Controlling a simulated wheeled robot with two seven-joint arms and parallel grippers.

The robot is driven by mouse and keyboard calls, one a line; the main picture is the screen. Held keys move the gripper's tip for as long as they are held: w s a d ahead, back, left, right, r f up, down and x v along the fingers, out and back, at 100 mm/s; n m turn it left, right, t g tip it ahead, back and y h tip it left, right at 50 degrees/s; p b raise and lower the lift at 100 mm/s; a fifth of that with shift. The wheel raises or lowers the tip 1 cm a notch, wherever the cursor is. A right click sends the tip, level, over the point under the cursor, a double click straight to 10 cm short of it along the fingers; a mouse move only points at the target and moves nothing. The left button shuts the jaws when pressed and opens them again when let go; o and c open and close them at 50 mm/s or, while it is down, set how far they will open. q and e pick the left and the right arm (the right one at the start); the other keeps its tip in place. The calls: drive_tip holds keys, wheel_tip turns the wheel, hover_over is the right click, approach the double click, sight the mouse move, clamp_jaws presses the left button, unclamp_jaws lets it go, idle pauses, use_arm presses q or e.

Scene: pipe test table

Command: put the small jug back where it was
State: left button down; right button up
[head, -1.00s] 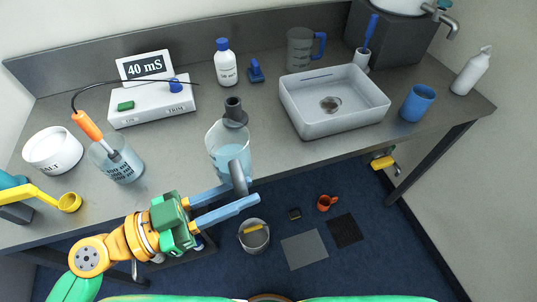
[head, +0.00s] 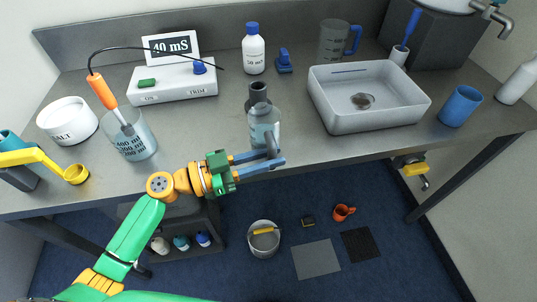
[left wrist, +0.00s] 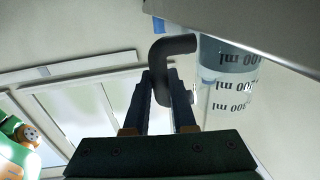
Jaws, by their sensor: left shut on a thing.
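The small jug (head: 264,128) is clear, holds water and has a grey handle (head: 271,146). It is upright at the table's front edge, in front of a dark grey tube-like piece (head: 258,92). My left gripper (head: 276,154) is shut on the handle, its blue fingers reaching in from the left. In the left wrist view the dark handle (left wrist: 168,45) lies between the fingers (left wrist: 163,100), and the jug's ml marks (left wrist: 228,80) show upside down. I cannot tell whether the jug's base touches the table. My right gripper is not in view.
A glass beaker (head: 138,140) with an orange probe and a SALT bowl (head: 68,120) stand to the left. A meter box (head: 172,84) and a white bottle (head: 253,52) are behind. A grey basin (head: 365,118) and a blue cup (head: 460,106) are to the right.

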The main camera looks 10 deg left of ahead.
use_arm(q)
drive_tip(key=shift+f, duration=0.1)
drive_tip(key=c, duration=0.8)
unclamp_jaws()
drive_tip(key=shift+o, duration=0.3)
drive_tip(key=shift+r, duration=0.3)
drive_tip(key=b+v, duration=0.5)
drive_tip(key=v, duration=0.7)
drive_tip(key=shift+f, duration=0.1)
